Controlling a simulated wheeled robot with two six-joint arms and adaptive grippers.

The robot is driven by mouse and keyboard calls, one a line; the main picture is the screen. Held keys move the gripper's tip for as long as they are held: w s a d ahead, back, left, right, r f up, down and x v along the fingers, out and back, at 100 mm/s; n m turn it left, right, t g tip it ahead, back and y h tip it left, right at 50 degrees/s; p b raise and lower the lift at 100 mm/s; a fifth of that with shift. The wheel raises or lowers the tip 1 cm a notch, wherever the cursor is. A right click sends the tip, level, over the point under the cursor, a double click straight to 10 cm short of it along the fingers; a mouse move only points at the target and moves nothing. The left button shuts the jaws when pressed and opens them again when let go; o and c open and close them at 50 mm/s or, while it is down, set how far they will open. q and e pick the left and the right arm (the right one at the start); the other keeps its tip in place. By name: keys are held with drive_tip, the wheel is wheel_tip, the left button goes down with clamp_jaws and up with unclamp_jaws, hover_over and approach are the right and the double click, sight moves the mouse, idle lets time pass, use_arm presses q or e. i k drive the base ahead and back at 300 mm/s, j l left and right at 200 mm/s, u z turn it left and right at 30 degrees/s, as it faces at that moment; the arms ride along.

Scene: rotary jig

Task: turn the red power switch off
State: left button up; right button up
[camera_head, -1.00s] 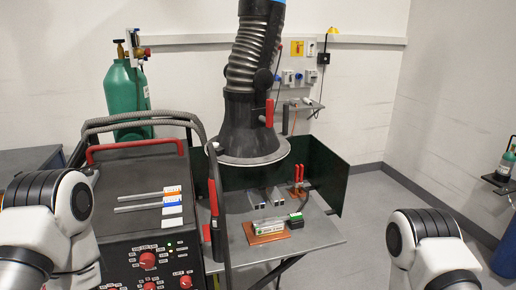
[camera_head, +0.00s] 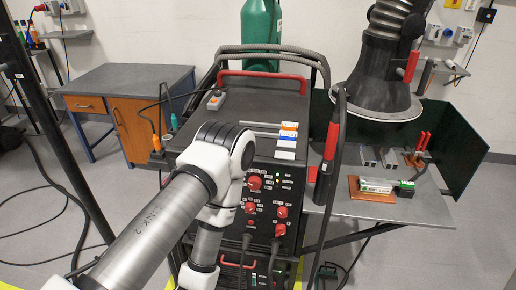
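The black welding machine (camera_head: 262,100) stands at centre with a red handle bar across its top. Its front panel carries several red knobs, including a large upper one (camera_head: 254,183) and smaller ones to its lower right (camera_head: 281,212). I cannot tell which red control is the power switch. A small grey box with a red-orange button (camera_head: 215,99) sits on top of the machine at its left. My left arm crosses in front of the machine's left side and hides part of the panel. My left gripper is below the frame or hidden. My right arm and gripper are out of view.
A welding table (camera_head: 420,212) with a green screen (camera_head: 455,150) stands at right under a fume hood (camera_head: 376,85). A torch with a red grip (camera_head: 330,145) and hanging cables border the machine's right side. A wooden-drawer desk (camera_head: 125,75) stands at left. Cables lie on the floor at left.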

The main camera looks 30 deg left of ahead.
sight(282, 230)
drive_tip(key=k+l+u, duration=0.2)
drive_tip(key=l, duration=0.25)
drive_tip(key=l+u, duration=0.2)
drive_tip(key=l, duration=0.2)
drive_tip(key=k+l+u, duration=0.2)
drive_tip(key=l, duration=0.2)
drive_tip(key=i+l, duration=0.05)
